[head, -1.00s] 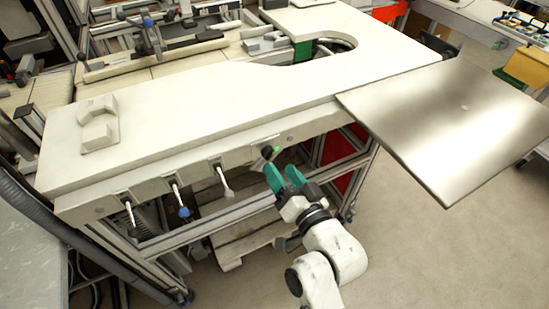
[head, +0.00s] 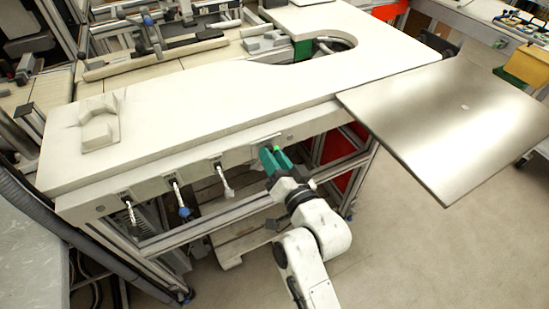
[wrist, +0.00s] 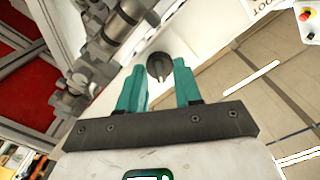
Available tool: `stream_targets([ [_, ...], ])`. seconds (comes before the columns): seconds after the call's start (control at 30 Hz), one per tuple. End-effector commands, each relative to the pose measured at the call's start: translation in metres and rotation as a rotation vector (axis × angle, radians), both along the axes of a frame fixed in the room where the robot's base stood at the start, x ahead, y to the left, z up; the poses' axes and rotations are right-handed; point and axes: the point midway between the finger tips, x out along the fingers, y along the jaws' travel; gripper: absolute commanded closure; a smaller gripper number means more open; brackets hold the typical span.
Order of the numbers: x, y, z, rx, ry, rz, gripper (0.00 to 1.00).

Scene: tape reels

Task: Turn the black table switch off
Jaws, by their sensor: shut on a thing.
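The black table switch (wrist: 158,66) is a round dark knob on the pale front edge of the table. In the wrist view it lies between the tips of my green gripper fingers (wrist: 160,78). In the head view my gripper (head: 270,159) is at the table's front rail, and its fingers hide the switch. A small green light (head: 277,149) shows beside the fingertips. My gripper is shut on the switch. The knob's exact angle is hard to read.
The white tabletop (head: 200,115) stands above my gripper. Several hanging handles, one with a blue part (head: 184,211), line the front rail to the left. A metal plate (head: 450,120) juts out to the right. Open floor (head: 420,250) lies at the lower right.

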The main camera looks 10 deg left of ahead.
Motion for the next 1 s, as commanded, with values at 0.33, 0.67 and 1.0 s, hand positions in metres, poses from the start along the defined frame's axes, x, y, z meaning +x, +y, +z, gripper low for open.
stream_targets([
  [0.33,0.0000,-0.0003,-0.0003,-0.001,0.000,-0.001,0.97],
  [0.67,0.0001,-0.0007,-0.0023,-0.070,-0.047,-0.001,0.97],
  [1.0,-0.0002,-0.0004,-0.0035,-0.294,-0.200,-0.002,0.97],
])
